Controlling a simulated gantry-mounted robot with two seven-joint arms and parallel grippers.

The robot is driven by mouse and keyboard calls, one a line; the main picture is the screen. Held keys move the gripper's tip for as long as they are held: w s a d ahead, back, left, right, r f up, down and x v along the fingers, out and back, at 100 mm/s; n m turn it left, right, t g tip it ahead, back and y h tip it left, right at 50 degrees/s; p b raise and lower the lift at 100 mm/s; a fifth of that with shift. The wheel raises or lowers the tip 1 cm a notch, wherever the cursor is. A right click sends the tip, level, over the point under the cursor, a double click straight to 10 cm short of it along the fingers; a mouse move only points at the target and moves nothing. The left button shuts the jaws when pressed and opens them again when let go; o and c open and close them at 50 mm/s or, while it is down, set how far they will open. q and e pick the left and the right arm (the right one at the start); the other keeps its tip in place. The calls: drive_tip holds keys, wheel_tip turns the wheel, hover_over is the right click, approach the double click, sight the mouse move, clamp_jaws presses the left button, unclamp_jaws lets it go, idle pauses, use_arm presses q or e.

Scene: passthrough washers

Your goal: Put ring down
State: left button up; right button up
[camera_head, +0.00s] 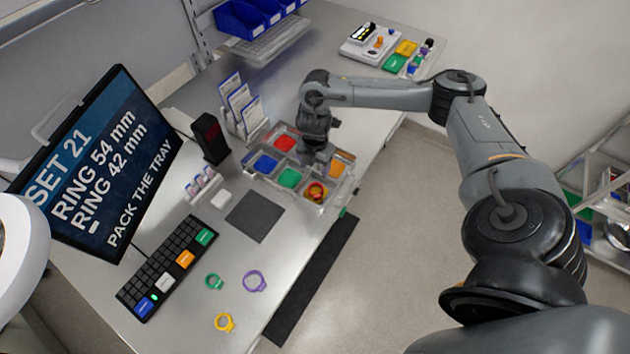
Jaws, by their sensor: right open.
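A clear tray (256,177) with coloured compartments stands on the table: red, blue, green and orange pads show. An orange-and-red ring (316,191) lies in the front compartment, low in the tray. My right gripper (319,170) points down over the tray, just behind this ring, and is open; its fingertips are small and partly hidden, so I cannot tell whether they touch anything. Three more rings lie loose on the table's near part: green (214,282), purple (254,281) and yellow (223,322). My left gripper is out of view.
The monitor (100,165) reads ring 54 mm, ring 42 mm, pack the tray. A keyboard (165,268), a dark mat (254,216), a black device (210,139) and card holders (240,106) stand close to the tray. Blue bins (240,20) are at the back.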

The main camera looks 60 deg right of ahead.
drive_tip(key=w+a+f+t, duration=0.1)
drive_tip(key=a, duration=0.5)
drive_tip(key=w+a+f+n+t+y, duration=0.1)
drive_tip(key=a+f, duration=0.1)
drive_tip(key=a, duration=0.4)
drive_tip(key=w+a+f+t+y, duration=0.1)
drive_tip(key=a+f, duration=0.1)
drive_tip(key=a, duration=0.4)
drive_tip(key=shift+w+a+f+n, duration=0.15)
drive_tip(key=shift+a+f+n, duration=0.05)
drive_tip(key=shift+a+n, duration=0.15)
drive_tip(key=s+a+r+m+t+y, duration=0.1)
drive_tip(key=a+r+m+t, duration=0.1)
drive_tip(key=a, duration=0.6)
drive_tip(key=s+a+r+m+t+y, duration=0.1)
drive_tip(key=a+m+t, duration=0.1)
drive_tip(key=a, duration=0.6)
drive_tip(key=s+d+r+m+g+h, duration=0.1)
drive_tip(key=s+d+m+h, duration=0.1)
drive_tip(key=s+d+m, duration=0.2)
drive_tip(key=s+d+r+m+g+h, duration=0.1)
drive_tip(key=s+d+m+g, duration=0.1)
drive_tip(key=s+d+m, duration=0.3)
drive_tip(key=s+m, duration=0.4)
drive_tip(key=s, duration=0.1)
drive_tip(key=shift+s+r+m+h, duration=0.25)
drive_tip(key=shift+s+m+h, duration=0.1)
drive_tip(key=shift+s+h, duration=0.05)
